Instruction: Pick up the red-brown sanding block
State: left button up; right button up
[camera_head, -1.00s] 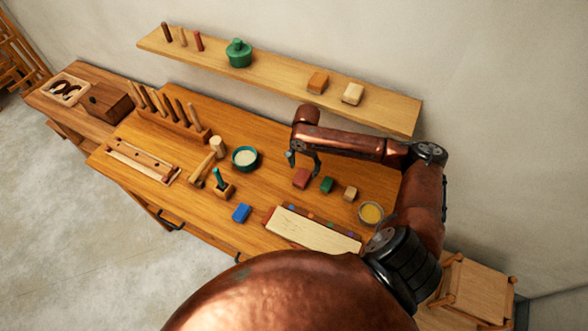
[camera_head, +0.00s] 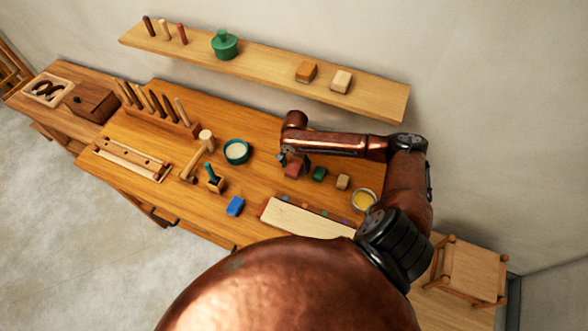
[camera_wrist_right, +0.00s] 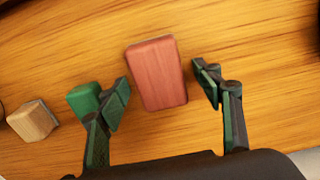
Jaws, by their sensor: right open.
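The red-brown sanding block (camera_head: 293,170) lies on the wooden workbench, right of the green bowl. In the right wrist view the block (camera_wrist_right: 156,74) lies just ahead of and between the two fingers, apart from both. My right gripper (camera_wrist_right: 163,88) is open and empty above the bench. In the head view the right gripper (camera_head: 294,161) is over the block and partly hides it. My left gripper is not in view.
A green block (camera_head: 319,174) and a tan block (camera_head: 343,182) stand right of the sanding block. A bowl of yellow stuff (camera_head: 363,200) is further right. A pale board (camera_head: 306,220) lies in front. A shelf (camera_head: 270,68) runs along the wall behind.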

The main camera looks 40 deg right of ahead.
aim_at(295, 165)
jog(key=shift+c, duration=0.2)
jog(key=c, duration=1.2)
jog(key=shift+r, duration=0.1)
jog(key=shift+c, duration=0.2)
jog(key=shift+r, duration=0.45)
notch_tip(295, 165, up, 2)
jog(key=shift+r, duration=0.1)
jog(key=a+r, duration=0.3)
jog(key=s+a+r, duration=0.1)
jog(key=r, duration=0.1)
jog(key=shift+a+r, duration=0.2)
jog(key=shift+a, duration=0.05)
jog(key=s+a+r, duration=0.2)
jog(key=a+r, duration=0.2)
jog(key=a, duration=0.5)
jog(key=shift+r, duration=0.2)
jog(key=shift+a, duration=0.1)
